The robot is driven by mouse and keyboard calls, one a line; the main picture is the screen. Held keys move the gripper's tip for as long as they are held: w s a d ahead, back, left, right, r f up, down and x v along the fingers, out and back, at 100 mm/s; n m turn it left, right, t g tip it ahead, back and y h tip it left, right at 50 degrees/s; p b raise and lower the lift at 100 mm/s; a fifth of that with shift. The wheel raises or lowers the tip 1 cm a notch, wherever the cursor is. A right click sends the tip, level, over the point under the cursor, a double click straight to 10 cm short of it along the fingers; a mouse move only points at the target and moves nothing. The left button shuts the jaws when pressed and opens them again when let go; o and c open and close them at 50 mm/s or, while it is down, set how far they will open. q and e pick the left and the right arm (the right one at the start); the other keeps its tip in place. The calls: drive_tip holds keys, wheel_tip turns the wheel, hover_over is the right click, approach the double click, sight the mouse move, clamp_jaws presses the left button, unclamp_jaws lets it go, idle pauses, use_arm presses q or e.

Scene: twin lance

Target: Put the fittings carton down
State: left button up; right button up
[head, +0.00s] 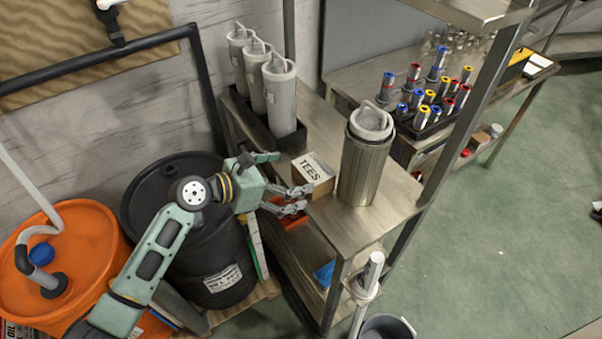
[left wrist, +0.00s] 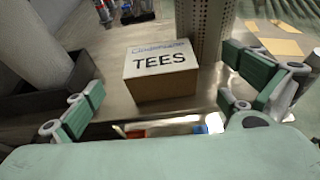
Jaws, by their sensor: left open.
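The fittings carton (head: 313,173) is a small tan box with a white label reading TEES. In the left wrist view the carton (left wrist: 160,72) sits between and beyond the spread fingers, with space on both sides. My left gripper (head: 280,182) is open and empty at the bench's left edge, its fingers on either side of the carton's near face; they look apart from it. My right gripper is not in view.
The metal cylinder (head: 363,165) holding a grey canister stands close right of the carton. A black tray (head: 290,140) with grey canisters is behind. A black drum (head: 215,265) and orange drum (head: 85,262) stand left of the bench.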

sight(303, 172)
use_arm(q)
drive_tip(key=shift+w+n, duration=0.2)
drive_tip(key=shift+n, duration=0.2)
drive_tip(key=x, duration=0.3)
drive_tip(key=shift+d+f+p, duration=0.2)
drive_tip(key=shift+d+p, duration=0.05)
drive_tip(key=shift+p, duration=0.05)
drive_tip(key=x, duration=0.3)
drive_tip(key=shift+w+d+f, duration=0.15)
drive_tip(key=shift+w+f, duration=0.05)
drive_tip(key=shift+f, duration=0.05)
drive_tip(key=c, duration=1.4)
drive_tip(key=shift+c, duration=1.1)
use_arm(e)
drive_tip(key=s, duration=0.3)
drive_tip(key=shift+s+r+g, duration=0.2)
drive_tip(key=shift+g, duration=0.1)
use_arm(q)
drive_tip(key=shift+r, duration=0.2)
